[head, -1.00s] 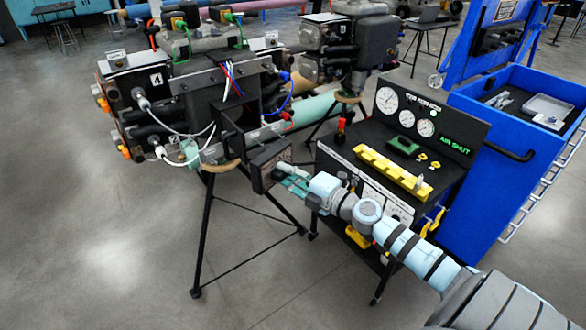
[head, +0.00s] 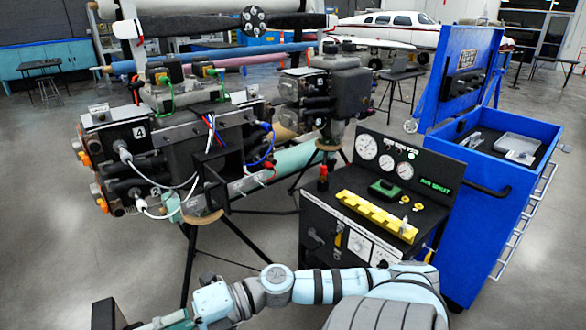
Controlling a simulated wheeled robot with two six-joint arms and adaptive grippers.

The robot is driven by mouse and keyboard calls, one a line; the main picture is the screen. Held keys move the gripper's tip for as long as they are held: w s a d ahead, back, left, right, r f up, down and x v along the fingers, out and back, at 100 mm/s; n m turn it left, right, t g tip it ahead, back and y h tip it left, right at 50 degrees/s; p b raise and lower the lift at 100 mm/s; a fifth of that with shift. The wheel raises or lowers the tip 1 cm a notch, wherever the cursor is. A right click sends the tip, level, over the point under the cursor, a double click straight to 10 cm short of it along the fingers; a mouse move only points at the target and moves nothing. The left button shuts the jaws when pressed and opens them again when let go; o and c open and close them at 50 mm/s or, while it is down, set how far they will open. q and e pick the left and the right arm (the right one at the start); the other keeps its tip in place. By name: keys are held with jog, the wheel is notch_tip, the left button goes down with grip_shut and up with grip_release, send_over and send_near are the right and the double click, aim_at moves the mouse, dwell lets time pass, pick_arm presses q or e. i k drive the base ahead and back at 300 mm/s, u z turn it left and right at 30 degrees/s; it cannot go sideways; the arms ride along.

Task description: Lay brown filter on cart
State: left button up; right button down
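My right arm crosses the bottom of the head view from the right. My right gripper (head: 150,324) is at the lower left, partly cut off by the bottom edge. It is shut on a dark box, the brown filter (head: 104,314), which looks almost black here. The filter is in front of the engine stand, clear of it. The black cart (head: 330,212) stands to the right, with gauges, a yellow rail and a green part on it. The top in front of its gauge panel is partly taken up. My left gripper is not in view.
The engine (head: 180,140) on its stand has a dark square frame and hanging white hoses. A blue tool cart (head: 483,205) with a tray on top stands at the right. The floor at the far left is open. A propeller and an airplane are behind.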

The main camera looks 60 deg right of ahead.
aim_at(360, 193)
jog(key=u, duration=2.05)
jog(key=k, duration=2.15)
jog(key=z, duration=2.75)
jog(key=i, duration=0.5)
jog(key=z, duration=0.05)
